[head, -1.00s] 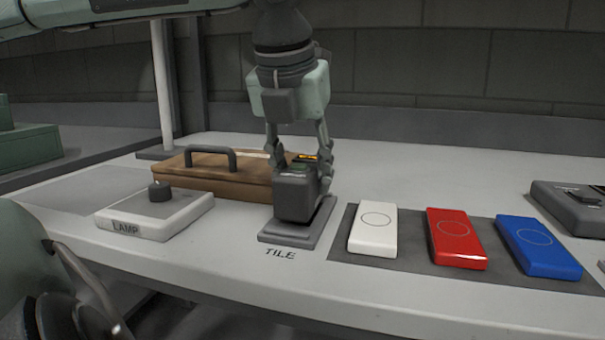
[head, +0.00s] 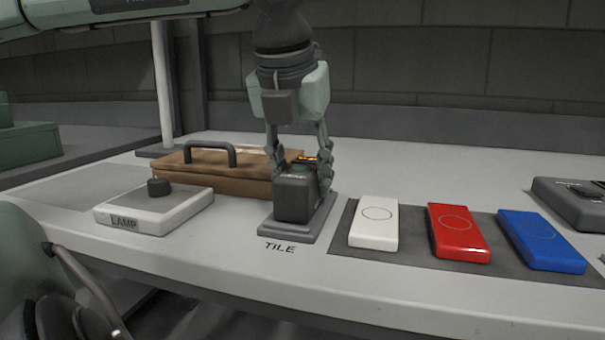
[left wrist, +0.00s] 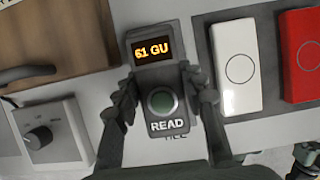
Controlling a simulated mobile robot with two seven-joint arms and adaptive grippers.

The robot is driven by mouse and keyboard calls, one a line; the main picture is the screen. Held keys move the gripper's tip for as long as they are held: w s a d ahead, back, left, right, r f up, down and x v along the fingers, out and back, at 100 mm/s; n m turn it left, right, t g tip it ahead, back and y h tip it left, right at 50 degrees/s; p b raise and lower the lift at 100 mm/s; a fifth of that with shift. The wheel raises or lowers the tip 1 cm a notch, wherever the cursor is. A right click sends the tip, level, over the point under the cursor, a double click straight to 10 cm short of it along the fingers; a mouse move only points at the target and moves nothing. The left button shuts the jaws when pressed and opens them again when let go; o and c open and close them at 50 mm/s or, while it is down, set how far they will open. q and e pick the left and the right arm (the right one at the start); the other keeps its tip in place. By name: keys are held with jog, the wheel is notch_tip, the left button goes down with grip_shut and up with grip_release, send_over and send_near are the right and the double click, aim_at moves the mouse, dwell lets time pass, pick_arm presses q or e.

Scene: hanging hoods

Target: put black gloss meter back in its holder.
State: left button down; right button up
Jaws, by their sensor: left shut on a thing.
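The black gloss meter (head: 293,196) is upright on the dark grey block (head: 287,236) marked TILE; I cannot tell whether it rests fully on it. My left gripper (head: 298,172) points down from above, with its fingers shut on the sides of the meter. In the left wrist view, the meter's orange display (left wrist: 152,49) reads 61 GU, above a green button marked READ (left wrist: 161,101). A dark grey unit (head: 572,205) stands at the right edge, partly cut off; I cannot tell whether it is the holder.
White (head: 374,223), red (head: 458,232) and blue (head: 540,241) tiles lie on a dark mat right of the meter. A LAMP box (head: 150,212) is at left. A brown case (head: 225,182) with a handle sits close behind. The back right of the bench is clear.

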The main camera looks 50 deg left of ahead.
pick_arm(q)
jog(key=c, duration=0.8)
grip_release()
jog(key=v, duration=1.2)
